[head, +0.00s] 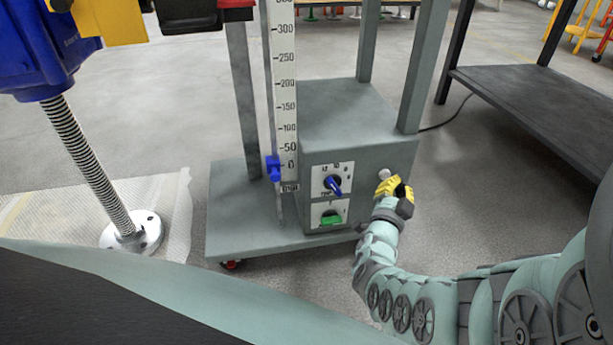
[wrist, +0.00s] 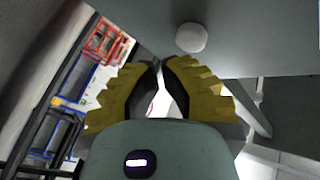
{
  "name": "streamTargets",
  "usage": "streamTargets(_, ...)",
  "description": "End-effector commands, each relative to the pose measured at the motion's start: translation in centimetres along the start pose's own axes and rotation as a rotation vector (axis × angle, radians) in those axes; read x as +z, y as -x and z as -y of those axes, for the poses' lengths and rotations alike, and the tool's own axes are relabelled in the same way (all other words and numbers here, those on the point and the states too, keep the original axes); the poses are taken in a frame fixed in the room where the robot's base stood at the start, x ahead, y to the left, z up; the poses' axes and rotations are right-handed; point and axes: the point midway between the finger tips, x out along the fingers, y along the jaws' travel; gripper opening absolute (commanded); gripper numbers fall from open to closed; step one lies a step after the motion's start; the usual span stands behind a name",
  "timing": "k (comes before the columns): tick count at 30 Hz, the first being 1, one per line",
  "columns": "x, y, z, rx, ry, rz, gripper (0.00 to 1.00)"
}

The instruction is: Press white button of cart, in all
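The cart (head: 240,220) is grey-green, with a box body on a low platform. A round white button (head: 384,174) is on the right part of the box's front face. It also shows in the wrist view (wrist: 191,37), above and slightly right of the fingertips. My gripper (head: 388,184) has yellow fingers and is just below the button. In the wrist view my gripper (wrist: 161,64) has its fingertips together, with nothing held between them. I see a small gap between fingertips and button; contact does not show.
A blue rotary knob (head: 333,185) and a green switch (head: 331,219) are on white plates left of the button. A scale (head: 284,90) with a blue pointer (head: 273,168) stands upright on the cart. A screw jack (head: 100,165) stands at left, a dark table (head: 540,105) at right.

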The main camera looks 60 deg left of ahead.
Motion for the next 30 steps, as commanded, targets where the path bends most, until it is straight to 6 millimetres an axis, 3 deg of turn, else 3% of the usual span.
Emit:
streamTargets(20, -2.1, 3.9, -2.1, 0.002, 0.000, 0.001, 0.00)
streamTargets(30, -2.1, 4.0, -2.2, 0.001, 0.000, 0.000, 0.00)
